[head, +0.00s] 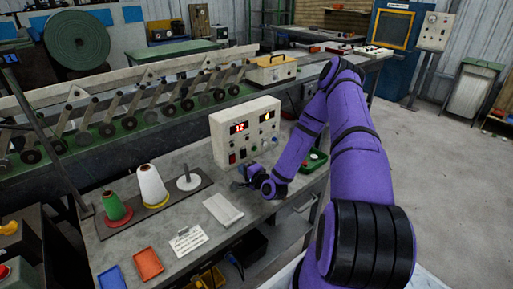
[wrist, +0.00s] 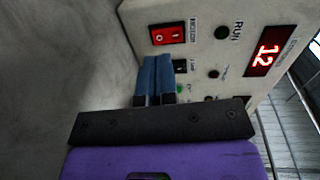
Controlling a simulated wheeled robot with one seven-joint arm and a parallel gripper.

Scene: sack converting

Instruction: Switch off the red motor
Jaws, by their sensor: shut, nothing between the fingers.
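The red rocker switch (wrist: 167,34) sits on the front of a cream control box (head: 247,128), with a label beside it that appears to read MOTOR. It carries O and I marks; I cannot tell which side is pressed in. In the head view the red switch (head: 232,158) shows low on the left of the panel. My gripper (wrist: 158,60) is shut and empty, its two blue fingers side by side. In the wrist view the fingertips are just below the red switch, beside a black switch (wrist: 180,66); contact is unclear. My gripper (head: 242,171) also shows before the panel in the head view.
A red display (wrist: 263,52) reads 12, and the RUN lamp (wrist: 222,32) looks dark. On the bench (head: 190,222) stand a white cone (head: 151,185) and a green cone (head: 115,206).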

